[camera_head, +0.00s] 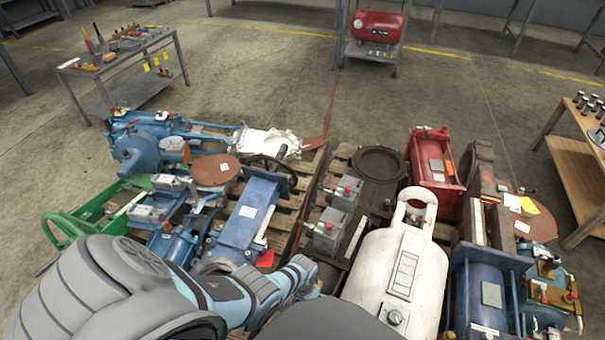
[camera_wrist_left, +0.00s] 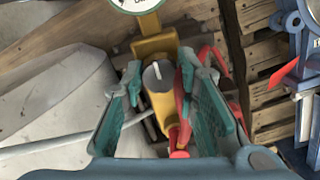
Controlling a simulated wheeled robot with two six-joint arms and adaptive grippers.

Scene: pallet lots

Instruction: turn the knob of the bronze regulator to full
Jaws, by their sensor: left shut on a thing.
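The bronze regulator (camera_wrist_left: 157,45) shows in the left wrist view as a yellow-brown body with a round white gauge (camera_wrist_left: 138,4) at its top end. Its grey knob (camera_wrist_left: 160,80) carries a pale pointer mark that points roughly up in that view. My left gripper (camera_wrist_left: 160,78) has its teal fingers on either side of the knob and is shut on it. In the head view my left arm reaches in from the lower left, and its gripper and the regulator cannot be made out there. My right gripper is in neither view.
Red levers (camera_wrist_left: 184,95) stand close beside the right finger. In the head view a white tank (camera_head: 388,265) stands right of my arm, and blue machinery (camera_head: 240,220) lies left on a pallet. A workbench (camera_head: 120,60) stands back left; open floor lies behind the pallets.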

